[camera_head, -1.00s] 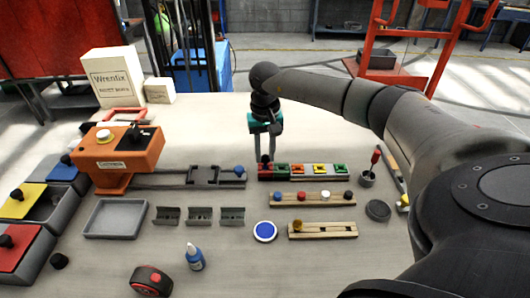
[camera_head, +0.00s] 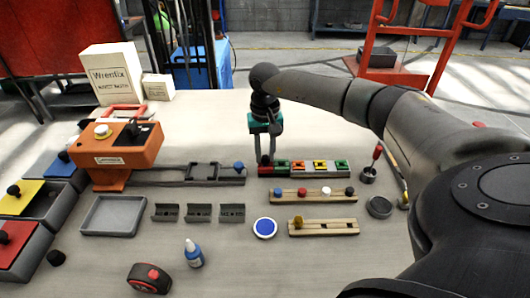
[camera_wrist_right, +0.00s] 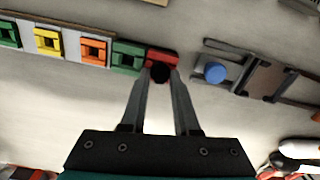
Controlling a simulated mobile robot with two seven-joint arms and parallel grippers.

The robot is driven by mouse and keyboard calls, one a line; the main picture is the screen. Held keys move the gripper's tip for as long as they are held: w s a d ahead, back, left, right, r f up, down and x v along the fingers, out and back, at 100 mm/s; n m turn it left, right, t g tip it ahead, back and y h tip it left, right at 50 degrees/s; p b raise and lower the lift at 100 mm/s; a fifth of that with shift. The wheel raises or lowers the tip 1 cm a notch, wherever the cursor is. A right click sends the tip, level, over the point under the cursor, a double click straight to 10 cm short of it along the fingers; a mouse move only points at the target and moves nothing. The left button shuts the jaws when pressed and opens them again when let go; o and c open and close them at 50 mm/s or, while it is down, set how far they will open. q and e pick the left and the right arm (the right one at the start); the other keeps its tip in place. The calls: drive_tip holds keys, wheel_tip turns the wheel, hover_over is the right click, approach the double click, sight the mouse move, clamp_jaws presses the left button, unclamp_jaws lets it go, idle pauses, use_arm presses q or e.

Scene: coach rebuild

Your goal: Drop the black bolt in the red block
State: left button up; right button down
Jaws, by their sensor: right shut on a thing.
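The red block (camera_wrist_right: 162,57) is the end piece of a row of coloured blocks, beside a green one. In the head view the red block (camera_head: 264,171) is at the row's left end, partly covered by my gripper. My right gripper (camera_head: 266,157) points down at it from above. In the right wrist view the gripper (camera_wrist_right: 160,80) is shut on the black bolt (camera_wrist_right: 160,72), whose dark round head shows between the fingertips, over the red block's edge. Whether the bolt is inside the block cannot be told. My left gripper is not in view.
Green, orange and yellow blocks continue the row to the right. A wooden strip with coloured knobs (camera_head: 313,197) lies in front. A grey rail with a blue knob (camera_head: 239,167) is just left.

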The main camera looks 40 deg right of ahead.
drive_tip(key=shift+f, duration=0.3)
idle(0.5)
drive_tip(key=shift+c, duration=0.9)
unclamp_jaws()
drive_tip(key=shift+r, duration=0.1)
drive_tip(key=shift+r+p, duration=1.95)
drive_tip(key=shift+r, duration=1.05)
drive_tip(key=shift+f, duration=0.1)
